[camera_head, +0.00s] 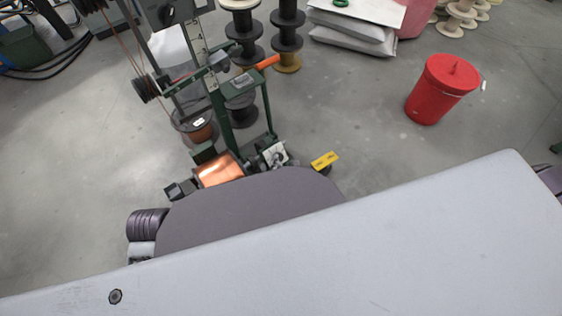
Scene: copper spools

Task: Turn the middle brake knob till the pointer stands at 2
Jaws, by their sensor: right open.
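A dark green winding stand (222,110) stands at the upper left with a pale upright scale (197,40). The middle brake knob, its pointer and its numbers cannot be made out in this view. My right gripper is hard to pick out; it is open, and its place relative to the knob cannot be read. My left gripper does not show. Large pale grey and dark grey surfaces fill the lower part and hide what lies behind them.
A red lidded bin (442,90) stands at the right. Black spools (287,25) and white sacks (350,35) are at the back.

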